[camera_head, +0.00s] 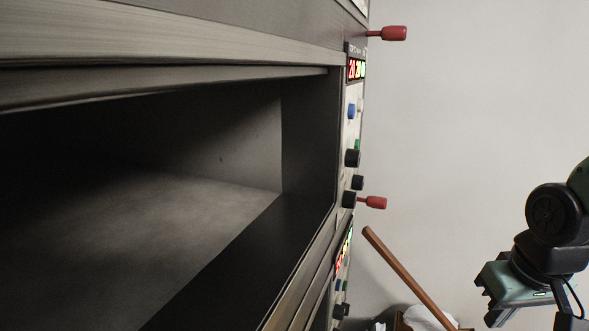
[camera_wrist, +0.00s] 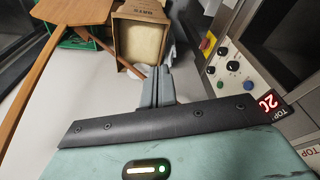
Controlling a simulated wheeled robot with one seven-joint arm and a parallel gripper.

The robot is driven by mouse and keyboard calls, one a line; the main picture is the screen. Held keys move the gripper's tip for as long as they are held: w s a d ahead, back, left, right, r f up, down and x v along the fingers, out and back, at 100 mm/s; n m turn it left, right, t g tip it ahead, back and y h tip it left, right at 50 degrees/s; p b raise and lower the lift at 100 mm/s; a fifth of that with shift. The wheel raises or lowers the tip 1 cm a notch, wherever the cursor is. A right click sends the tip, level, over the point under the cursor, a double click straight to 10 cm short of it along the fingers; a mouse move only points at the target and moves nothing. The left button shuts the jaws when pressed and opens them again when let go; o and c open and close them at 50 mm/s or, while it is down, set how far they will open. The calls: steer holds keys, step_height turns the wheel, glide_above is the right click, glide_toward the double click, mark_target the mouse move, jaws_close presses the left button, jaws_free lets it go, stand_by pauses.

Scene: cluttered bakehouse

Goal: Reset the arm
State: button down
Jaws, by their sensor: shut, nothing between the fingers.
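My gripper (camera_wrist: 157,88) shows in the wrist view with its two grey fingers side by side, shut and empty. In the head view my arm hangs at the right edge, with the green-grey gripper body (camera_head: 515,284) low in the picture. It is in front of the pale wall and apart from the oven; the fingertips are not clear there.
An oven (camera_head: 310,150) with an open, empty-looking chamber fills the left of the head view. Red handles (camera_head: 376,203) stick out from its control panel (camera_wrist: 235,65). A wooden pole (camera_head: 405,275) leans nearby. The wrist view shows a cardboard box (camera_wrist: 140,35) and green crate (camera_wrist: 78,40).

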steer(key=s+a+f+n+g+b, duration=0.1)
steer(key=s+a+f+n+b, duration=0.2)
steer(key=s+a, duration=0.3)
steer(key=s+a+f+n+g+b, duration=0.1)
steer(key=s+a+f+n+b, duration=0.2)
steer(key=s+a, duration=0.3)
steer(key=a+n+b, duration=0.1)
steer(key=a, duration=0.4)
steer(key=shift+s+a+f+n+b, duration=0.15)
steer(key=shift+a+f+n+b, duration=0.15)
steer(key=shift+b, duration=0.05)
